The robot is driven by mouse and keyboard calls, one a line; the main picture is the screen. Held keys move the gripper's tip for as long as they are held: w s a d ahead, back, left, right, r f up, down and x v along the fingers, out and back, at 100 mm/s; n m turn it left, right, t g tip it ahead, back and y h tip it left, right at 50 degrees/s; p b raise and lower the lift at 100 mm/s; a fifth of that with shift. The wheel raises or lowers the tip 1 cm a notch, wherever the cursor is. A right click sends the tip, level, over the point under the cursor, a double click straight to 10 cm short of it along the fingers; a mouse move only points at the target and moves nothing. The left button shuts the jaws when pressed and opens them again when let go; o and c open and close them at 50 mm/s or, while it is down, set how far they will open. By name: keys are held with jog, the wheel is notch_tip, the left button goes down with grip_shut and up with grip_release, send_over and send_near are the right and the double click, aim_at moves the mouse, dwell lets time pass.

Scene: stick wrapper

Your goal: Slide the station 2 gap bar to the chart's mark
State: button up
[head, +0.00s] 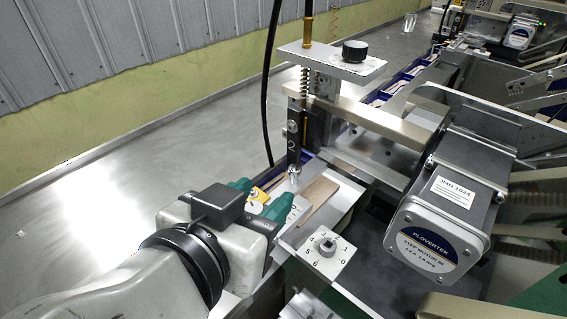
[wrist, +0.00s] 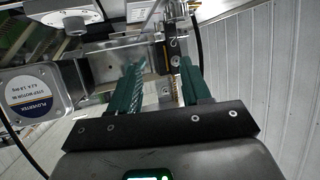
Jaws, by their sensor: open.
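A dark upright bar marked "2" (head: 292,145) hangs below the station's top plate at the middle of the head view. A dark bar with light round fasteners (wrist: 173,52), likely the same one, shows ahead of my fingers in the wrist view. My gripper (head: 268,200) is open, with its green fingers low and just left of the bar's foot. In the wrist view the two fingers (wrist: 160,82) stand apart, with the bar's line between them and nearer the right finger. I see no contact. I cannot make out a chart or its mark.
A numbered dial plate (head: 323,247) lies right of my gripper, near a flat wooden stick (head: 318,203). A black knob (head: 355,50) tops the station plate. A large stepper motor (head: 440,215) blocks the right.

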aim_at(293, 170)
jog(key=x, duration=0.9)
jog(key=shift+w+d+f, duration=0.15)
jog(key=shift+w+d, duration=0.05)
jog(key=shift+w, duration=0.15)
jog(key=shift+c, duration=0.2)
grip_shut()
